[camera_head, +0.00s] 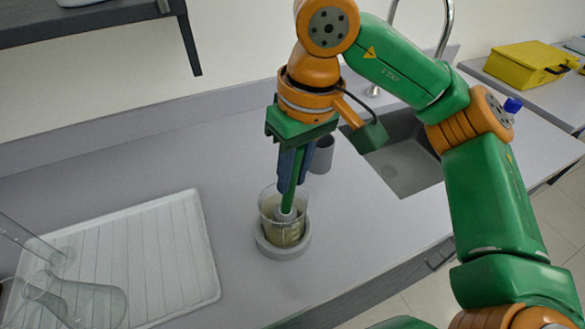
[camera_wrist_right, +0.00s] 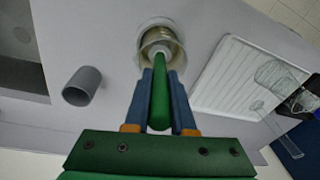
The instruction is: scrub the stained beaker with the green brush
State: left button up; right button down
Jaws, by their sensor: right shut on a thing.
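The stained beaker (camera_head: 283,229) stands upright in a round grey holder (camera_head: 284,250) on the counter, with a brownish-yellow tint in its lower part. My right gripper (camera_head: 288,185) is above it, pointing down, shut on the green brush (camera_head: 290,196). The brush's pale head is inside the beaker's mouth. In the right wrist view the green handle (camera_wrist_right: 160,98) lies between the two blue fingers, and the head reaches into the beaker (camera_wrist_right: 152,38). Whether the bristles touch the glass I cannot tell. My left gripper is not in view.
A white ribbed drying tray (camera_head: 150,255) with clear glassware (camera_head: 85,300) lies at the left. A grey cup (camera_head: 322,155) stands behind the beaker, near the sink (camera_head: 405,165). A yellow case (camera_head: 525,67) is at the far right. A dark shelf (camera_head: 90,22) hangs upper left.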

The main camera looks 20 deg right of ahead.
jog(key=shift+f+b, duration=0.45)
jog(key=shift+f, duration=0.1)
dwell(0.7)
jog(key=shift+r, duration=0.1)
